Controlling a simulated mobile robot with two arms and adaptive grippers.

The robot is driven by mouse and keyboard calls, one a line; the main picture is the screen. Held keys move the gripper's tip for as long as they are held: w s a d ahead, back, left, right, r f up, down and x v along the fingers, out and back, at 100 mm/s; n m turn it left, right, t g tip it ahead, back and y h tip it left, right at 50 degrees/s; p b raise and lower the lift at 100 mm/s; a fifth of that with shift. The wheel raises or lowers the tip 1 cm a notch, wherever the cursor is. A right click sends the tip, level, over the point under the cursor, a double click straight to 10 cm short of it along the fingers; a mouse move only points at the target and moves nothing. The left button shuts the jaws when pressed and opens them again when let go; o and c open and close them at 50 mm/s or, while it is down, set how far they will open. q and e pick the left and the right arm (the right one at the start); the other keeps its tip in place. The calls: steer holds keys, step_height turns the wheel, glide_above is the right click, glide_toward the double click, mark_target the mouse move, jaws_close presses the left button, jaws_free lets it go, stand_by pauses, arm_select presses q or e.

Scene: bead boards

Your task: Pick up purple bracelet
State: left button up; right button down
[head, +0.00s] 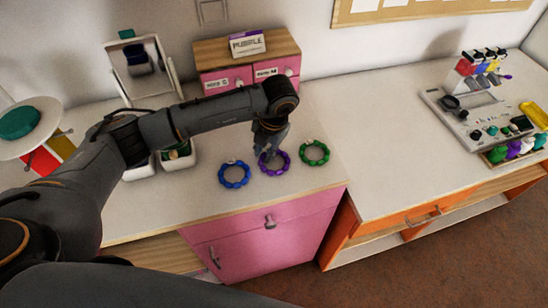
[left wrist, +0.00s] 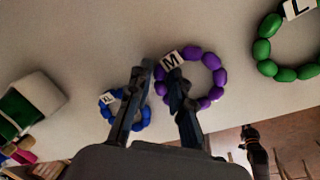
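The purple bracelet (head: 287,163) lies flat on the white counter, between the blue bracelet (head: 234,184) and the green bracelet (head: 316,163). My left gripper (head: 268,153) points down at the purple bracelet's left part. In the left wrist view the gripper (left wrist: 160,78) is open, its two fingers apart. There the purple bracelet (left wrist: 209,60) shows its white M tag (left wrist: 171,60) by the right finger's tip, and most of its ring lies right of that finger. Whether the fingers touch it, I cannot tell. My right gripper is not in view.
The blue bracelet also shows behind the left finger in the left wrist view (left wrist: 105,112). White bins (head: 180,165) stand to the left. A pink-drawered box (head: 248,62) with a PURPLE sign stands behind. The counter's front edge is close.

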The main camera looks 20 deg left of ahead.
arm_select(q)
steer(key=shift+r, duration=0.1)
jaws_close()
